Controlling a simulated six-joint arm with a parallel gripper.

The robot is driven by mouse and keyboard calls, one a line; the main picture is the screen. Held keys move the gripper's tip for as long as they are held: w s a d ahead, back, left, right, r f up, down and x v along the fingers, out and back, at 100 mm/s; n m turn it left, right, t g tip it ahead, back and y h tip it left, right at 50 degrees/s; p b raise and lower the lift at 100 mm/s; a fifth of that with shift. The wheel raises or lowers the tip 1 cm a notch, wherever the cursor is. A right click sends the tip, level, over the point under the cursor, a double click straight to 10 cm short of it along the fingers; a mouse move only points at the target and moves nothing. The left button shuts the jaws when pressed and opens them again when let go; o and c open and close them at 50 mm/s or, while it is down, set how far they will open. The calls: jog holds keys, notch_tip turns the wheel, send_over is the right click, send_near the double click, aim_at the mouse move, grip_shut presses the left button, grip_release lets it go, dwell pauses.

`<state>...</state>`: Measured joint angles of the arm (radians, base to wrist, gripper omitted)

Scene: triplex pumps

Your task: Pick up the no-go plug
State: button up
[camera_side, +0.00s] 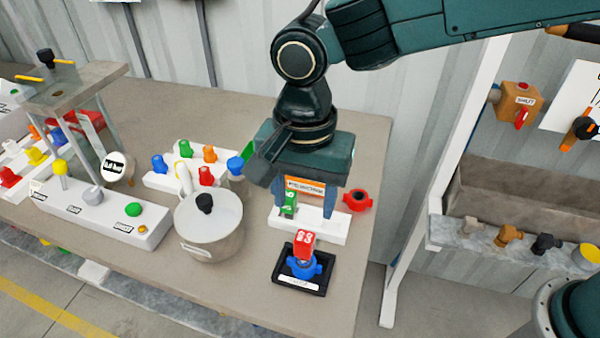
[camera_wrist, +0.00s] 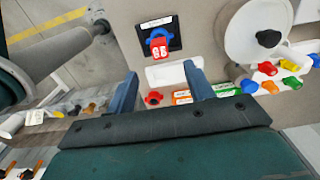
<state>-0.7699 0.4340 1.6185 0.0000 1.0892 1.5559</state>
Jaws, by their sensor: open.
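A red block with white markings (camera_side: 306,238), which looks like the no-go plug, sits upright on a blue fitting (camera_side: 303,267) in a small black tray (camera_side: 318,289). In the wrist view the red block (camera_wrist: 159,48) lies beyond my fingertips, below the blue fitting (camera_wrist: 160,33). My gripper (camera_side: 304,211) is open and empty, pointing down over the white holder (camera_side: 336,229), behind the black tray. A green block with white markings (camera_side: 289,204) stands at the holder, between my fingers in the side view. The wrist view shows my gripper's fingers (camera_wrist: 160,70) spread apart.
A lidded pot (camera_side: 209,232) stands left of the black tray. A white rack of coloured plugs (camera_side: 160,180) is behind it. A red ring-like fitting (camera_side: 357,200) lies right of my gripper. The bench edge (camera_side: 372,245) is close on the right.

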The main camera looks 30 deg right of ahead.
aim_at(304, 248)
jog(key=shift+f, duration=4.25)
jog(key=shift+d+f, duration=0.15)
jog(key=shift+f, duration=2.5)
jog(key=c, duration=1.1)
jog(key=shift+w, duration=0.1)
grip_shut()
jog(key=shift+r, duration=0.2)
notch_tip(304, 248, up, 20)
jog(key=shift+f, duration=0.2)
